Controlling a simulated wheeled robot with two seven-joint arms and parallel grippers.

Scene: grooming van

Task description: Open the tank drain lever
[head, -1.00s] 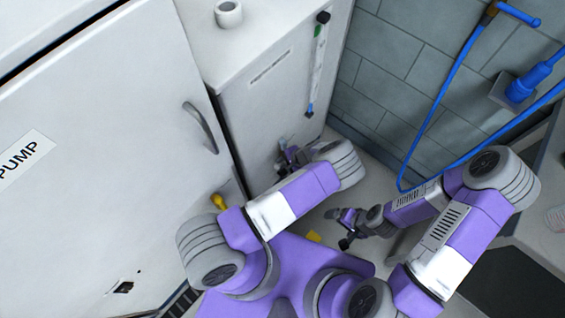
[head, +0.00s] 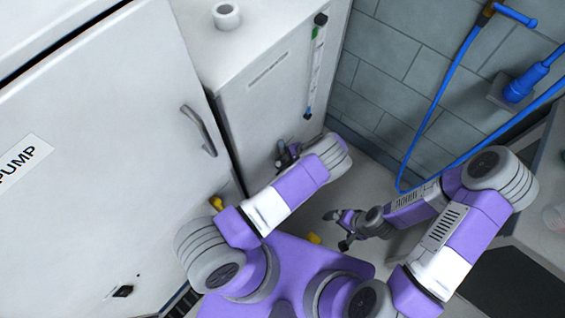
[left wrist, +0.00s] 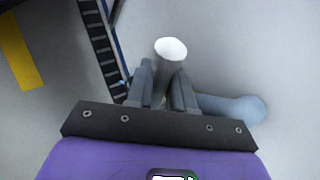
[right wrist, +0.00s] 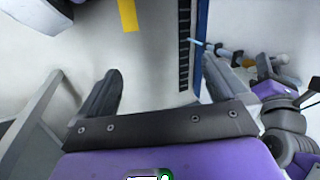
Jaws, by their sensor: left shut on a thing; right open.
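The tank (head: 262,110) is the white cabinet with a sight tube on its front, left of the tiled wall. My left gripper (head: 287,155) is low at its front. In the left wrist view its fingers (left wrist: 166,88) are closed around a pale round-ended bar (left wrist: 171,50), which looks like the drain lever's handle. A blue-grey rounded part (left wrist: 235,108) reaches out to the right behind the fingers.
The PUMP door (head: 95,150) with a grey handle (head: 199,130) stands at left. A yellow knob (head: 216,203) sits low by it. A white roll (head: 227,16) rests on the tank top. A blue hose (head: 432,110) hangs at the right wall. A yellow floor strip (right wrist: 128,14) lies ahead.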

